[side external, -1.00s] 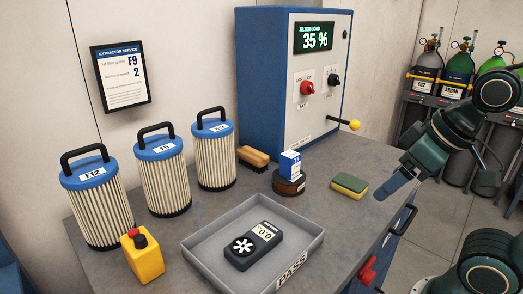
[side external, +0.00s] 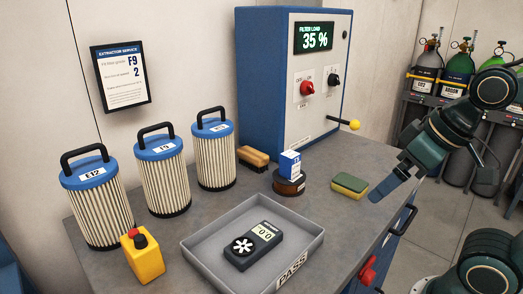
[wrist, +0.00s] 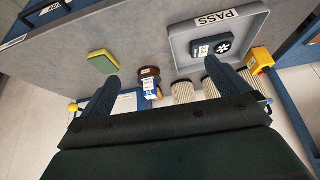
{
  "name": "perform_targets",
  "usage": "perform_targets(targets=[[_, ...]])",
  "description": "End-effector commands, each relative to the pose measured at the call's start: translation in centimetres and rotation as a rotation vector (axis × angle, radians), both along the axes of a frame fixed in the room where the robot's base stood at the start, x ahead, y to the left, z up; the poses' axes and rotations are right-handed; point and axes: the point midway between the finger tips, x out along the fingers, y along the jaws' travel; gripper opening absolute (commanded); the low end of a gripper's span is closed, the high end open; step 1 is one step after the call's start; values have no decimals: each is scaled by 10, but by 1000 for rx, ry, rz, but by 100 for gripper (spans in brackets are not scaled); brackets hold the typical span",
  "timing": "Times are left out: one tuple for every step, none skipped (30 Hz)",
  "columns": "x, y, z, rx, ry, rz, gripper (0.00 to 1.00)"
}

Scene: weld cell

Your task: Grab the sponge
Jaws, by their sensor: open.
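The sponge (side external: 349,186), green on top with a yellow layer below, lies flat on the grey workbench near its right edge. In the wrist view the sponge (wrist: 102,62) is just beyond the tip of the left finger. My gripper (side external: 383,186) is above the bench's right edge, to the right of the sponge and apart from it. In the wrist view my gripper (wrist: 168,72) shows two blue fingers spread wide, with nothing held between them.
A grey PASS tray (side external: 205,259) holds a handheld meter (side external: 254,245). A small box on a brown round base (side external: 288,184) and a brush (side external: 253,158) stand left of the sponge.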

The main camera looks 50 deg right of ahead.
Motion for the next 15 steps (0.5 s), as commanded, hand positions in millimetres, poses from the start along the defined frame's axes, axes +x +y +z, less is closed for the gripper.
perform_targets(targets=[[3, -1, 1, 5, 7, -17, 100], [5, -2, 2, 10, 13, -31, 100], [8, -4, 3, 17, 20, -52, 100], [10, -6, 4, 23, 27, -72, 100], [13, -7, 5, 30, 34, -94, 100], [18, -10, 6, 40, 46, -126, 100], [21, -12, 7, 48, 53, -153, 100], [26, -15, 8, 57, 64, -183, 100], [31, -18, 10, 70, 75, -223, 100], [36, -22, 10, 79, 85, -256, 100], [41, -25, 11, 90, 95, -291, 100], [47, -29, 12, 105, 110, -336, 100], [52, -33, 12, 115, 120, -373, 100], [57, -37, 13, 125, 130, -407, 100], [63, -42, 13, 138, 143, -455, 100]])
